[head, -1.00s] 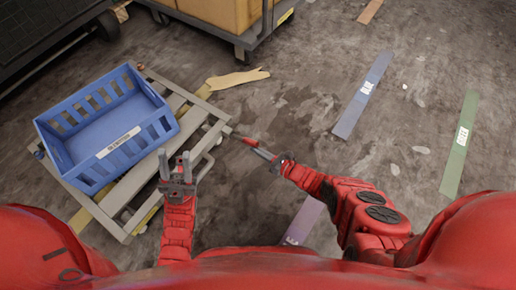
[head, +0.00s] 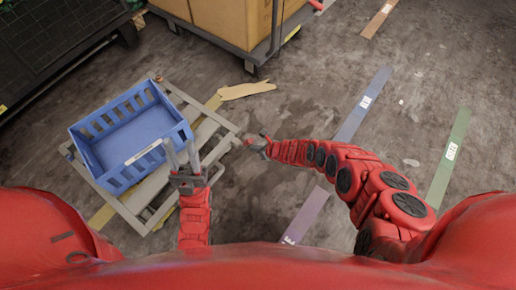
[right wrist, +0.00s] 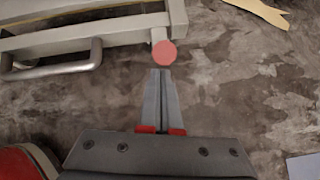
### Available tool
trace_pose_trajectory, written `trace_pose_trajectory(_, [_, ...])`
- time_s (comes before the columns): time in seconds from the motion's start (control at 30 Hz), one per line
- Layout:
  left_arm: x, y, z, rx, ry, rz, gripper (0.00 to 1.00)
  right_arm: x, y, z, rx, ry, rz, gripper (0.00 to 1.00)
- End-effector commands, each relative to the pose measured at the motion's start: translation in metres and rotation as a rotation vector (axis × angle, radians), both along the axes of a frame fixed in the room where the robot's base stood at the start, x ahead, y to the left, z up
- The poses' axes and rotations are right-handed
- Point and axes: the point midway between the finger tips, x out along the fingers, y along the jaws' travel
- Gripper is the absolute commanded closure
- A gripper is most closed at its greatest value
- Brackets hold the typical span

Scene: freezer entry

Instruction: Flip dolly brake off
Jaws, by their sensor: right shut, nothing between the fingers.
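The dolly (head: 150,213) is a low, pale grey frame on the floor at left in the head view. A blue crate (head: 130,135) stands on it. In the right wrist view, a round red piece (right wrist: 164,53) sits at the end of a dolly bar (right wrist: 95,33), which I take for the brake. My right gripper (right wrist: 161,72) is shut and empty, its tips just short of the red piece; I cannot tell if they touch. In the head view, my right gripper (head: 257,143) is by the dolly's right corner. My left gripper (head: 181,158) is open and empty in front of the crate.
A cart with cardboard boxes (head: 235,25) stands at the back, and a dark rack (head: 50,45) at the back left. The floor to the right is clear, with flat coloured strips (head: 362,105).

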Motion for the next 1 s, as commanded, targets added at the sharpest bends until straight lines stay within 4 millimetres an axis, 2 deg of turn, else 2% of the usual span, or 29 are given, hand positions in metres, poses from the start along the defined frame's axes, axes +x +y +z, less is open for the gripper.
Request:
trace_pose_trajectory(0.77, [0.000, 0.000, 0.004, 0.000, 0.000, 0.000, 0.60, 0.003, 0.004, 0.005, -0.044, 0.033, 0.001, 1.00])
trace_pose_trajectory(1.0, [0.000, 0.000, 0.018, 0.000, 0.000, 0.000, 0.60, -0.015, -0.014, -0.007, -0.045, 0.035, -0.001, 1.00])
